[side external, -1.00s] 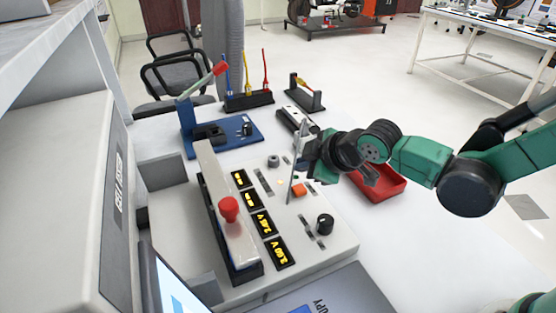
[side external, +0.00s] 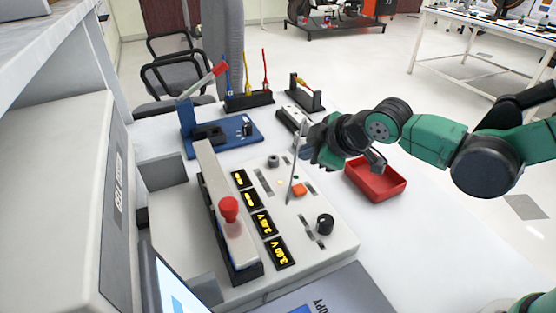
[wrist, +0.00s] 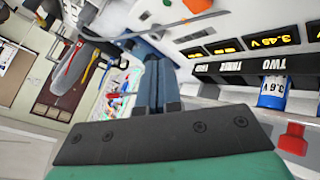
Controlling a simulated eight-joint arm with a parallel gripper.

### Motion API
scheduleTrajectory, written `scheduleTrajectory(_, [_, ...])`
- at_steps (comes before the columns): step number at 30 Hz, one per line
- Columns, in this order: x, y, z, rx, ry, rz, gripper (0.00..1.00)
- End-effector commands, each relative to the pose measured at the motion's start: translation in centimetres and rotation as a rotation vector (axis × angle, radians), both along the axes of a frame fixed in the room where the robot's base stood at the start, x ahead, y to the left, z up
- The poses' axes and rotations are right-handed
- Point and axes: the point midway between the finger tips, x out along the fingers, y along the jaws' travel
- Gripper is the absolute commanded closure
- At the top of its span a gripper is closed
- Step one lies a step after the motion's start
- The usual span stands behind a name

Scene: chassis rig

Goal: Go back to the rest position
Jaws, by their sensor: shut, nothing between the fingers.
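My gripper (side external: 306,155) is shut and empty, with its fingertips above the far right part of the white test rig (side external: 340,235) in the side external view. In the wrist view the two fingers of my gripper (wrist: 157,75) lie side by side with nothing between them. The rig carries yellow-lit voltage displays (side external: 263,223), a red-knobbed bar (side external: 229,210), an orange button (side external: 299,190) and a black dial (side external: 325,224). In the wrist view a blue cell marked 3.6 V (wrist: 271,92) sits under the bar.
A red tray (side external: 376,180) lies right of the rig, below my arm. A blue lever press (side external: 222,135), a tool rack (side external: 249,100) and another black stand (side external: 306,97) stand behind. A laptop (side external: 168,285) is at the front. The white table is clear at the right front.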

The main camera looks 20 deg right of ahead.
Motion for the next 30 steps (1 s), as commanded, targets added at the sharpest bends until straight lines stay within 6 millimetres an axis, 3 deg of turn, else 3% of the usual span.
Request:
scheduleTrajectory(5, [-2.1, -3.8, 1.8, 0.109, 0.062, -0.185, 1.00])
scheduleTrajectory(9, [-5.1, -7.5, 2.9, 0.247, 0.126, -0.404, 1.00])
scheduleTrajectory(15, [-9.0, -10.7, 3.2, 0.408, 0.190, -0.658, 1.00])
scheduleTrajectory(21, [-10.7, -11.7, 3.0, 0.479, 0.214, -0.765, 1.00])
scheduleTrajectory(30, [-10.8, -11.7, 3.0, 0.484, 0.215, -0.771, 1.00])
